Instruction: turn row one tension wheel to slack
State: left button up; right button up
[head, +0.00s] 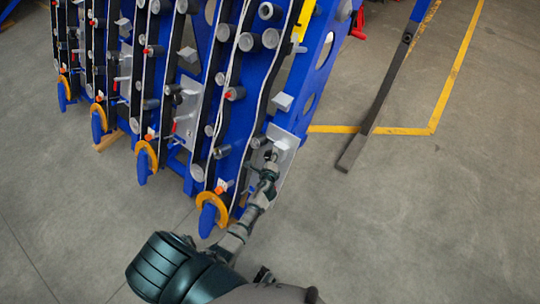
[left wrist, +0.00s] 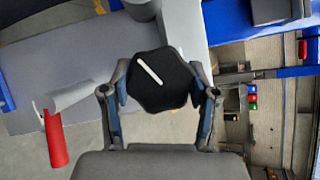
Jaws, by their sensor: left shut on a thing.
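The tension wheel (left wrist: 160,80) is a black, lobed knob with a white pointer line on its face. In the left wrist view the line slants from upper left to lower right. My left gripper (left wrist: 162,88) has its two fingers on opposite sides of the wheel, shut on it. In the head view, my left gripper (head: 270,164) is at the grey plate (head: 285,146) low on the nearest row of the blue chassis (head: 262,97). There the gripper largely hides the wheel. My right gripper is not in view.
A red handle (left wrist: 55,140) is left of the wheel in the left wrist view. Several rows with grey rollers and orange rings (head: 212,207) stand to the left. A dark bar (head: 372,120) slants down at the right. The concrete floor (head: 430,210) is clear at lower right.

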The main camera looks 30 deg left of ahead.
pick_arm(q)
jog(key=n+p, duration=0.1)
jog(key=n+g+p, duration=0.1)
jog(key=n, duration=0.1)
jog(key=r+n+g+p, duration=0.1)
jog(key=p, duration=0.1)
jog(key=shift+a, duration=0.3)
jog(key=n+p, duration=0.1)
jog(key=n+g+p, duration=0.1)
jog(key=shift+f+n+g, duration=0.2)
jog(key=shift+n+g, duration=0.1)
jog(key=shift+n, duration=0.1)
jog(key=shift+f+n+h+p, duration=0.15)
jog(key=shift+n+h+p, duration=0.25)
jog(key=shift+h+p, duration=0.15)
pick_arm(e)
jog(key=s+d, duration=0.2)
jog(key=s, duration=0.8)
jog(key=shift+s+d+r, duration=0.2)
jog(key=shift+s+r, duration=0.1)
pick_arm(q)
jog(key=shift+s+f, duration=0.15)
jog(key=o, duration=1.2)
jog(key=shift+g, duration=0.3)
jog(key=shift+c, duration=0.2)
jog(key=shift+a, duration=0.1)
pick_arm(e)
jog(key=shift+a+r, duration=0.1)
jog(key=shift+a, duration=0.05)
